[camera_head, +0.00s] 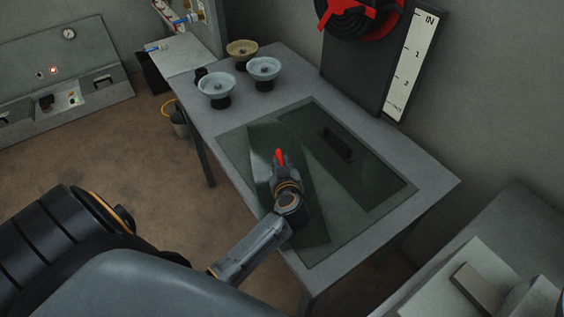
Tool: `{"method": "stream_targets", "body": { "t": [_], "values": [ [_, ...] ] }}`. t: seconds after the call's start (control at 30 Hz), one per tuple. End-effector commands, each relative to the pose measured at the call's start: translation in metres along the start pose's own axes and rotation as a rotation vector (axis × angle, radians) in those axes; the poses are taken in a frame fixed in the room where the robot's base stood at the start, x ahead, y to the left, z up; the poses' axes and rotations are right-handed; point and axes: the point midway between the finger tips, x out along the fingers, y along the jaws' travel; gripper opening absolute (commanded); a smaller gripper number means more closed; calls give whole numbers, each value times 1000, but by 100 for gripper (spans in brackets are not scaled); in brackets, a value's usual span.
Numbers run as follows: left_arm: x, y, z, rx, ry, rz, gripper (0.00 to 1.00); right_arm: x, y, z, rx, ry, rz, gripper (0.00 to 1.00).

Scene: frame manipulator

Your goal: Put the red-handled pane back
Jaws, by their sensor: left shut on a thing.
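The red-handled pane (310,222) is a dark, see-through sheet over the left part of the frame area in the table top. It lies at an angle to the frame (233,152); I cannot tell whether it touches it. My left gripper (280,164) is shut on its red handle (279,155), and the gripper and wrist hide part of the pane. A second pane (372,174) with a black handle (338,144) lies in the right part of the frame. My right gripper is not in view.
Two pale blue bowl-like pieces (216,85) and a yellowish one (242,49) stand on dark bases at the table's far end. A dark board with a red wheel (346,12) and an IN/OUT scale (412,62) stands behind the table. Bare table (290,85) lies between.

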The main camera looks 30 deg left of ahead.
Motion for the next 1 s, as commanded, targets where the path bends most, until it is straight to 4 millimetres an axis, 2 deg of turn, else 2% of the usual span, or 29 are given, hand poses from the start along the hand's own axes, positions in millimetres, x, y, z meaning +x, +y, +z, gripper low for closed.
{"method": "stream_targets", "body": {
  "t": [0.07, 0.1, 0.2, 0.6, 0.77, 1.0],
  "values": [
    [0, 2, -2, -1, 7, 4, 0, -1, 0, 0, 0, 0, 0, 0],
    [1, 0, 2, 1, 1, 0, 22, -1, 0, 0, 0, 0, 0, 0],
    [0, 0, 2, 1, 1, 1, 39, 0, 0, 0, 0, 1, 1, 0],
    [-3, 1, -3, -2, 0, 1, 39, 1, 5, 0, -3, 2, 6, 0],
    [-32, 1, -2, -2, -2, 1, 39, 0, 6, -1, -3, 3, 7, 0],
    [-84, 1, -2, -1, -3, 1, 39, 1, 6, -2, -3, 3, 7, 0]
  ]
}}
